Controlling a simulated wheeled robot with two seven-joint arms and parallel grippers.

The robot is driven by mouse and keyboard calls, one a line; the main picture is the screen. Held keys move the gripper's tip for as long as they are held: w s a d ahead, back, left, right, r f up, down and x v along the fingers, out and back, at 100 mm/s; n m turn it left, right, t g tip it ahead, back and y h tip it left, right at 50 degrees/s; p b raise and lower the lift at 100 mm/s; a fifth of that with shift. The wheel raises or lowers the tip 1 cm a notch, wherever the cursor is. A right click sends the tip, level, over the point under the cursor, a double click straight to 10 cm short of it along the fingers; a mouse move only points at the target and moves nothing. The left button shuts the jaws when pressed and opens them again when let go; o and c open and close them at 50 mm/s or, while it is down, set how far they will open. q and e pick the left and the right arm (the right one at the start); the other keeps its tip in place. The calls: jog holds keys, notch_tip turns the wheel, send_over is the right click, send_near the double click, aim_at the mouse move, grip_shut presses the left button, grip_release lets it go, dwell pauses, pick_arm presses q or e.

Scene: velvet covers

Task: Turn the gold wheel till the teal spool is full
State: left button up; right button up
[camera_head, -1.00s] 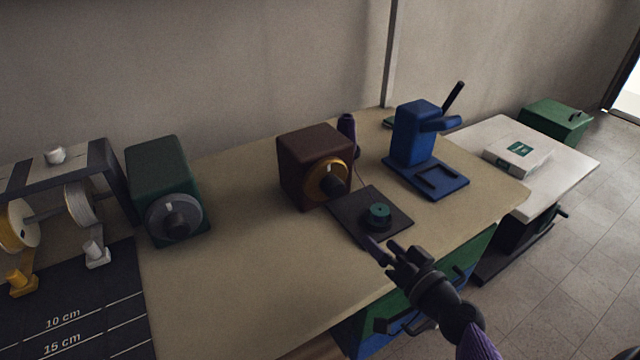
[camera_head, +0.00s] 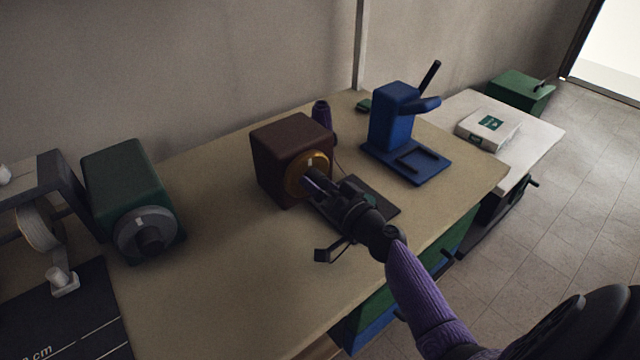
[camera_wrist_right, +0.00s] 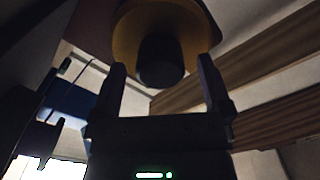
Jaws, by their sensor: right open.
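The gold wheel (camera_head: 293,184) is on the front of a dark maroon box (camera_head: 280,150) on the bench. It has a black knob at its middle. In the right wrist view the gold wheel (camera_wrist_right: 127,42) and its black knob (camera_wrist_right: 160,72) are just ahead of my fingers. My right gripper (camera_head: 316,181) is open at the wheel's front. In the wrist view the open right gripper (camera_wrist_right: 161,64) has a finger on each side of the knob; I cannot tell whether they touch it. The teal spool is hidden behind my right gripper and arm. My left gripper is out of view.
A dark plate (camera_head: 384,208) lies beside the box, partly covered by my arm. A purple thread cone (camera_head: 321,114) stands behind. A blue press (camera_head: 392,118) is to the right. A green box with a grey dial (camera_head: 124,180) is to the left. Bare bench lies between the boxes.

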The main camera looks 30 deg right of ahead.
jog(key=shift+w, duration=0.3)
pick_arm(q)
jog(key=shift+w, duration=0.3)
pick_arm(e)
jog(key=shift+w, duration=0.1)
